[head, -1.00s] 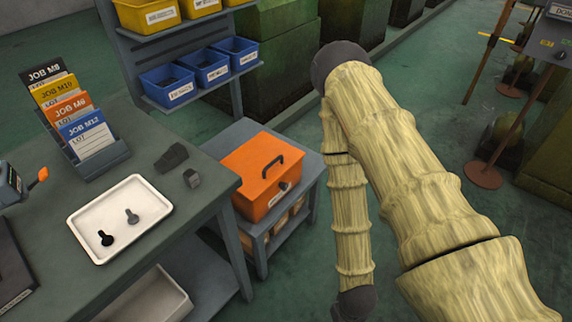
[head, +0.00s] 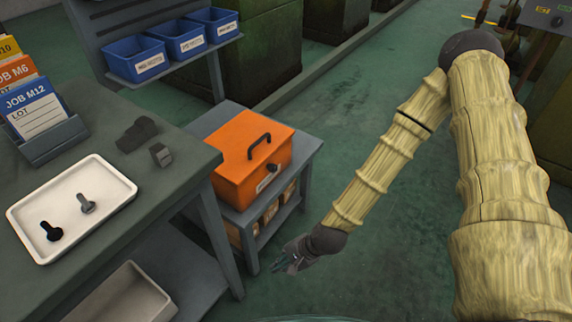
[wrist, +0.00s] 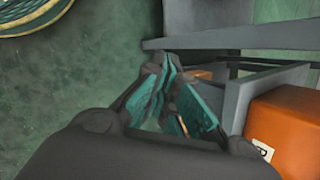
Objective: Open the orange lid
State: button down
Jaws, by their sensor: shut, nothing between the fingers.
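The orange lid (head: 250,141) tops an orange box (head: 248,188) and looks closed. A dark handle (head: 259,143) stands on the lid, and a dark knob or latch (head: 272,168) is on the front. My gripper (head: 279,267) is low in front of the box's stand, apart from the box. In the wrist view my gripper (wrist: 172,68) shows teal finger pads meeting at the tips, with nothing between them. The orange box also shows at the right of the wrist view (wrist: 290,125); its lid cannot be made out there.
The box sits on a grey stand (head: 308,150) with bins on its lower shelf. A workbench (head: 175,200) with a white tray (head: 118,197) stands at left. Blue bins (head: 140,59) hang behind. Open green floor (head: 350,120) lies right of the stand.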

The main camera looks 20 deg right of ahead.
jog(key=w+m+t+y+b, duration=0.15)
jog(key=w+m+b, duration=0.25)
jog(key=w, duration=0.4)
jog(key=m+t+y+b, duration=0.1)
jog(key=m+t+b, duration=0.6)
jog(key=m+b, duration=0.35)
send_near(278, 154)
notch_tip(278, 154, down, 3)
jog(key=s+d, duration=0.2)
jog(key=s, duration=0.1)
jog(key=shift+m, duration=0.25)
jog(key=x, duration=0.3)
jog(key=b+x, duration=0.1)
jog(key=x, duration=0.2)
jog(key=b+x, duration=0.1)
jog(key=x, duration=0.3)
jog(key=shift+w+r, duration=0.2)
jog(key=shift+r, duration=1.85)
jog(key=shift+r, duration=0.1)
